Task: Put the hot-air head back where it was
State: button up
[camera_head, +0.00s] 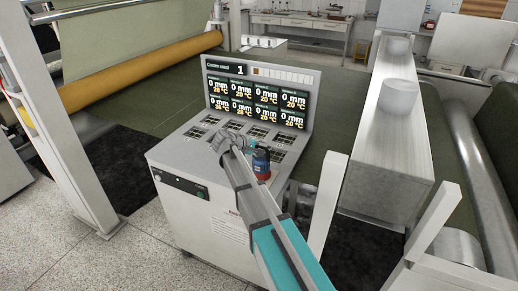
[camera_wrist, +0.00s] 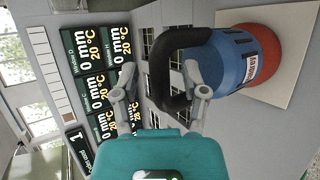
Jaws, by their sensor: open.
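The blue and red object with a black loop handle, which looks like the hot-air head (camera_head: 262,166), stands on the console's sloping top at its right side. In the wrist view the hot-air head (camera_wrist: 235,62) sits on a pale square pad (camera_wrist: 292,50), its red end against the pad. My gripper (camera_wrist: 160,77) is open, with the outer part of the black handle between its fingers and one finger beside the blue body. I cannot tell whether the fingers touch it. In the head view my gripper (camera_head: 230,141) is just left of the head, partly hiding it.
A white console (camera_head: 200,210) carries a display (camera_head: 258,95) with mm and °C readings behind the head. Switch panels (camera_head: 205,122) cover its top. A grey beam (camera_head: 385,150) and white posts (camera_head: 328,205) stand close on the right. A yellow roller (camera_head: 140,72) lies at the left.

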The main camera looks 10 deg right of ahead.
jog(key=shift+r, duration=0.1)
jog(key=shift+s+a+r+p, duration=0.2)
jog(key=shift+a+r+p, duration=0.15)
jog(key=shift+a+p, duration=0.1)
jog(key=p+v, duration=0.5)
jog(key=v, duration=0.5)
jog(key=shift+s+a+r, duration=0.15)
jog(key=shift+a+r, duration=0.05)
jog(key=shift+a, duration=0.15)
jog(key=s+d+f+m+g+y, duration=0.1)
jog(key=s+d+f+m+y, duration=0.1)
jog(key=s, duration=0.6)
jog(key=s+d+f+m+g+y, duration=0.2)
jog(key=s+d+f+m+y, duration=0.1)
jog(key=s, duration=0.5)
jog(key=s+d+f+m+g+y, duration=0.2)
jog(key=s+d+f+m+y, duration=0.1)
jog(key=s, duration=0.6)
jog(key=d+f+y, duration=0.1)
jog(key=y, duration=0.1)
jog(key=shift+y, duration=0.3)
